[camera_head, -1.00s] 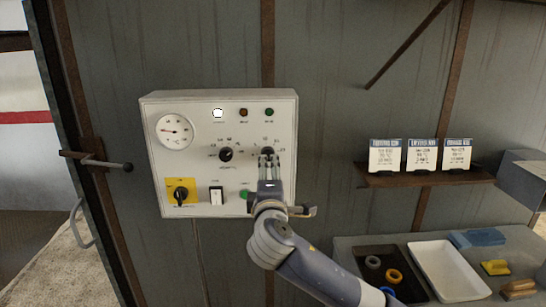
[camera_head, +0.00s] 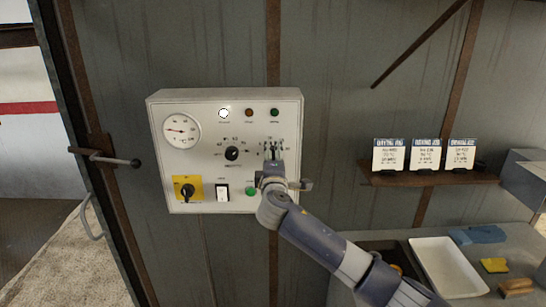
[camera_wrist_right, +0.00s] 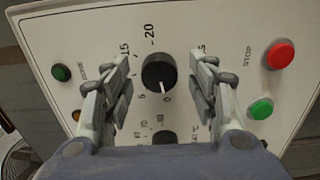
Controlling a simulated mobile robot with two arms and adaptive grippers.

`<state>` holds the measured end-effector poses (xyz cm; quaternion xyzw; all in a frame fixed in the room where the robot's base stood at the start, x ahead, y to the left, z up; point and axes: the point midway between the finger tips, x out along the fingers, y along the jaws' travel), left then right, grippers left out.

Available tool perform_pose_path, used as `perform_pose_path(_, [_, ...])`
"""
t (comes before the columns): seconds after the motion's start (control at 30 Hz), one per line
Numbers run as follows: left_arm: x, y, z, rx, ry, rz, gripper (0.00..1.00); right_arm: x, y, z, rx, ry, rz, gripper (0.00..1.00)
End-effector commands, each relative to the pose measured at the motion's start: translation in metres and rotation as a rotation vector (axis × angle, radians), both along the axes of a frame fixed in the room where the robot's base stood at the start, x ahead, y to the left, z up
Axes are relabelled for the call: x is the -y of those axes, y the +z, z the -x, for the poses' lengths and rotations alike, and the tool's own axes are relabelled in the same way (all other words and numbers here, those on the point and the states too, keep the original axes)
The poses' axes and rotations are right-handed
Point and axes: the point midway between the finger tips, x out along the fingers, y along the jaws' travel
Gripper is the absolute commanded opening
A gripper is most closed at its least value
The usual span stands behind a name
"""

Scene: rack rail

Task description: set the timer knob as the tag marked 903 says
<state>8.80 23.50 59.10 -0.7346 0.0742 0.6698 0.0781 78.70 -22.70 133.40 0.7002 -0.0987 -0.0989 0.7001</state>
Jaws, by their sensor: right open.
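The control panel (camera_head: 205,105) is a white box on the wall. Its right-hand black knob, the timer knob (camera_wrist_right: 158,72), shows in the right wrist view with its white pointer line at about 0; the scale around it shows 5, 15 and 20. My right gripper (camera_head: 273,153) is in front of this knob and largely hides it in the head view. In the right wrist view its open fingers (camera_wrist_right: 160,85) stand on either side of the knob, with gaps. Three tags, left (camera_head: 388,155), middle (camera_head: 426,155) and right (camera_head: 461,155), stand on a shelf; their numbers are unreadable.
A red button (camera_wrist_right: 279,54) shows in the wrist view. A white tray (camera_head: 449,268) lies at lower right.

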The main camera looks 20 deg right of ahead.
Motion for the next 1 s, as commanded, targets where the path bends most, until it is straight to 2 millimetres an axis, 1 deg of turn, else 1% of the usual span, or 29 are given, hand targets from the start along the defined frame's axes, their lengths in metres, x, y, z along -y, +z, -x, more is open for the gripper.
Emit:
perform_pose_path(0.13, [0.0,0.0,0.0,0.0,0.0,-0.001,0.53,0.0,0.0,0.0,0.0,0.0,0.0,0.53])
perform_pose_path(0.17, [0.0,0.0,0.0,0.0,0.001,-0.001,0.53,0.0,0.0,0.0,0.0,0.0,0.0,0.51])
perform_pose_path(0.2, [-0.001,0.0,0.0,0.0,0.001,-0.001,0.53,0.0,0.0,0.0,0.0,0.0,0.0,0.42])
perform_pose_path(0.27, [-0.001,0.0,0.0,0.0,0.001,-0.001,0.53,0.0,0.0,0.0,0.0,0.0,0.0,0.28])
perform_pose_path(0.3, [-0.001,0.0,0.0,0.0,0.001,-0.001,0.53,0.0,0.0,0.0,0.0,0.0,0.0,0.19])
perform_pose_path(0.33, [-0.001,0.0,0.0,0.0,0.001,-0.001,0.53,0.0,0.0,0.0,0.0,0.0,0.0,0.13])
perform_pose_path(0.37, [-0.001,0.0,0.0,0.0,0.001,-0.001,0.53,0.0,0.0,0.0,0.0,0.0,0.0,0.09])
perform_pose_path(0.67, [-0.001,-0.004,0.0,0.0,0.002,-0.001,0.53,0.0,-0.002,0.0,0.004,0.0,-0.018,0.09])
perform_pose_path(0.87, [-0.001,-0.019,0.0,0.0,0.002,-0.001,0.53,-0.001,-0.005,0.0,0.026,0.001,-0.093,0.09])
perform_pose_path(1.0, [-0.001,-0.034,0.0,0.0,0.001,-0.001,0.53,-0.002,-0.006,0.0,0.055,0.002,-0.19,0.09])
